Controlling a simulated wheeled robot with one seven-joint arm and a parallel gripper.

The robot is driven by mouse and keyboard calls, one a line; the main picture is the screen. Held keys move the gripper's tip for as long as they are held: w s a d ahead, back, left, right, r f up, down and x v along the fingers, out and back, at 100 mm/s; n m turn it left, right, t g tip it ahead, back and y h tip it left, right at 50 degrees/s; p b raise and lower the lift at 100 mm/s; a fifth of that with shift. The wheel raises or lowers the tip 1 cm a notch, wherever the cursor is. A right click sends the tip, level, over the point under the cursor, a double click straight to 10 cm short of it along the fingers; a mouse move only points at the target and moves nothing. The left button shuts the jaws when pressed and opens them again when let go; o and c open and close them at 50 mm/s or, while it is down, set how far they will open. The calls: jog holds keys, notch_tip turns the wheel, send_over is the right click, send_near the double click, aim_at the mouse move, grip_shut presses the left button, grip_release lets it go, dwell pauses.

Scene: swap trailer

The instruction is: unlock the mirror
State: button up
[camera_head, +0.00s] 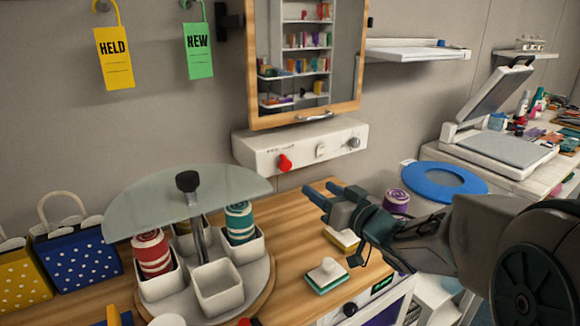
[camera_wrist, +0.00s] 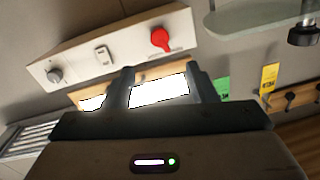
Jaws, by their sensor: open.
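The mirror (camera_head: 300,60) has a wooden frame and a metal handle (camera_head: 315,117) on its lower edge; it reflects shelves of colourful items. A white panel (camera_head: 260,147) below it carries a red knob (camera_head: 285,163), a small switch (camera_head: 320,150) and a grey knob (camera_head: 354,142). The panel also shows in the wrist view, with its red knob (camera_wrist: 160,39), switch (camera_wrist: 103,55) and grey knob (camera_wrist: 55,75). My gripper (camera_head: 321,190) is open and empty, below and apart from the panel. Its fingers (camera_wrist: 163,76) partly cover the wooden frame and a bright white area in the wrist view.
A carousel with a frosted half-disc top (camera_head: 150,205) and white cups (camera_head: 217,288) stands left of my gripper. A wooden counter (camera_head: 290,225) holds a green-and-white block (camera_head: 327,275). A blue ring (camera_head: 440,182) and scanner (camera_head: 495,150) are at right. Tags hang at upper left.

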aim_at(287, 167)
jog(key=x, duration=1.3)
jog(key=c, duration=1)
